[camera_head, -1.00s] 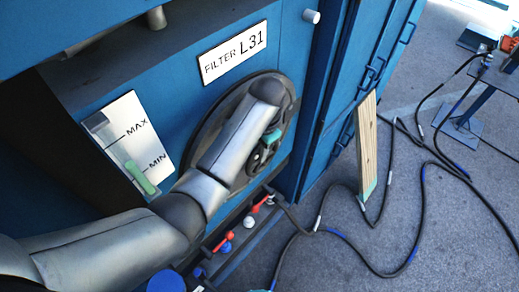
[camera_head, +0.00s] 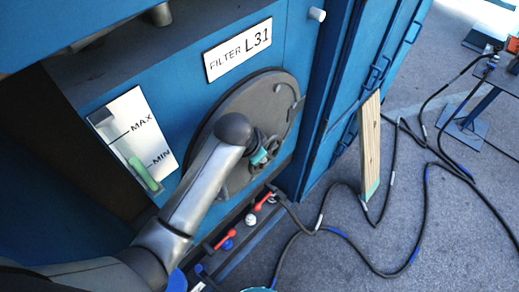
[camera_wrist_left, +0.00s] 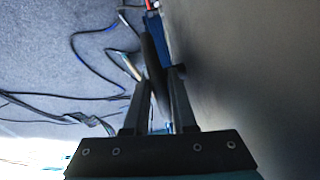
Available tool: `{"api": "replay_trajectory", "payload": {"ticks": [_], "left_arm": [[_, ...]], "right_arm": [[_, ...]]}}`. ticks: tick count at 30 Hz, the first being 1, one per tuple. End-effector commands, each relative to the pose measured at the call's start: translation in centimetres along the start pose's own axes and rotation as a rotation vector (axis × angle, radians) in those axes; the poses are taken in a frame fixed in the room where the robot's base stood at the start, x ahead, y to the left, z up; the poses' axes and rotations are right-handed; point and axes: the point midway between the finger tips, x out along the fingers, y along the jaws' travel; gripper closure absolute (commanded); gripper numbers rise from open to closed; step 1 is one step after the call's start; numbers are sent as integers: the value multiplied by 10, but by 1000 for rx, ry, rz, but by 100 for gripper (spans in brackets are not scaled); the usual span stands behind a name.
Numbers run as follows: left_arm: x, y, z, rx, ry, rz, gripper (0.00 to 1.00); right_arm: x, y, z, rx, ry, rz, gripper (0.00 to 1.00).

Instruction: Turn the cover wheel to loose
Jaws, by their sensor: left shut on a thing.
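The round dark filter cover (camera_head: 245,104) is set in the blue panel below the FILTER L31 label. The dark cover wheel (camera_head: 272,144) at its middle is mostly hidden behind my left arm and gripper. My left gripper (camera_head: 262,155) is at the wheel, and its fingertips are hard to make out in the head view. In the left wrist view, my gripper's two fingers (camera_wrist_left: 160,78) stand on either side of a dark curved rim (camera_wrist_left: 153,62), which looks like the wheel's rim. The gripper is shut on it. My right gripper is not in view.
A level gauge (camera_head: 134,140) marked MAX and MIN is left of the cover. Red-handled valves (camera_head: 225,239) sit low below it. A wooden plank (camera_head: 370,145) leans at the right. Black cables (camera_head: 400,262) lie on the grey floor. A white knob (camera_head: 317,14) sticks out above the cover.

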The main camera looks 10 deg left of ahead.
Motion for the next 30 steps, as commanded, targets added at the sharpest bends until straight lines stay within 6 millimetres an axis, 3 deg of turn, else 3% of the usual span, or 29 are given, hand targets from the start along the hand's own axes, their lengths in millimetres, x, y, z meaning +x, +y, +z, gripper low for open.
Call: {"api": "replay_trajectory", "payload": {"ticks": [1, 12, 28, 29, 30], "left_arm": [[2, 7, 4, 1, 27, 10, 100], [5, 9, 10, -19, 182, -14, 100], [6, 9, 11, -22, 207, -17, 100], [6, 9, 11, -22, 207, -17, 75], [6, 9, 11, -22, 206, -17, 70]], "right_arm": [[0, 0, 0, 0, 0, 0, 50], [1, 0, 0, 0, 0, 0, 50], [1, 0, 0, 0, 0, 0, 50], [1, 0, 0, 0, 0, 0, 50], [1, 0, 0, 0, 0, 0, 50]]}}
